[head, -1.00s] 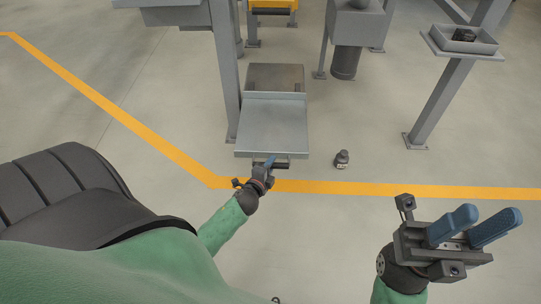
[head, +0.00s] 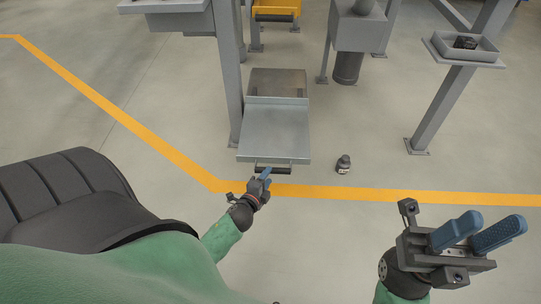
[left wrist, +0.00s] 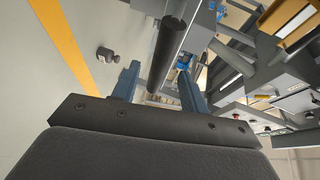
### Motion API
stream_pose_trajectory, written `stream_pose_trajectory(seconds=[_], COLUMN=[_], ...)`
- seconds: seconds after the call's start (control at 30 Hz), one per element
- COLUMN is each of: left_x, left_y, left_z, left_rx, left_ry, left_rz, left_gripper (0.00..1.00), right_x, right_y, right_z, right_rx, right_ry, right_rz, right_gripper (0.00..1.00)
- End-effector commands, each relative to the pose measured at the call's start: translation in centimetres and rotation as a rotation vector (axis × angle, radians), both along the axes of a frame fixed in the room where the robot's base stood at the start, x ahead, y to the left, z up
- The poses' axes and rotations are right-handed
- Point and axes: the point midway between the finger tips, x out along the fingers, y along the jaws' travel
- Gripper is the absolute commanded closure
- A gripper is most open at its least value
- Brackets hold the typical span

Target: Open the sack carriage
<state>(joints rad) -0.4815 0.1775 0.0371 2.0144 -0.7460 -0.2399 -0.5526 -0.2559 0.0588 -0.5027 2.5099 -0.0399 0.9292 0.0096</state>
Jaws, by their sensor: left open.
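The sack carriage (head: 274,135) is a grey flat tray low at the foot of the grey frame. A dark bar handle (head: 282,170) runs along its front edge. My left gripper (head: 266,174) is at this handle, on its near side, with blue fingers. In the left wrist view the dark handle (left wrist: 168,48) appears between the two spread fingers (left wrist: 158,85), and nothing is gripped. How deep the bar lies between them I cannot tell. My right gripper (head: 495,220) is open and empty, at the lower right, far from the carriage.
A small dark weight (head: 343,164) stands on the floor right of the carriage. A grey post (head: 229,80) rises at its left. A tray on a stand (head: 465,50) is at the upper right.

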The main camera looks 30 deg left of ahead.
Motion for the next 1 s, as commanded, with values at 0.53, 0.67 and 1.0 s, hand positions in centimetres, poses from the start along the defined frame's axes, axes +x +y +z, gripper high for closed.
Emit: stream_pose_trajectory(seconds=[0.53,0.67,1.0], left_x=[-3.0,-2.9,-2.9], left_y=[-0.4,-0.4,-0.4], left_z=[0.5,0.5,0.5], left_rx=[0.000,0.000,-0.022], left_ry=[0.000,0.000,-0.003], left_rz=[0.001,0.000,0.003], left_gripper=[0.56,0.56,0.56], right_x=[0.0,0.0,0.0], right_y=[-0.2,-0.2,-0.3], right_z=[0.2,0.2,0.2], right_rx=[0.002,0.000,-0.004], right_ry=[0.008,0.005,0.002], right_rz=[-0.017,-0.016,-0.017], right_gripper=[0.64,0.64,0.64])
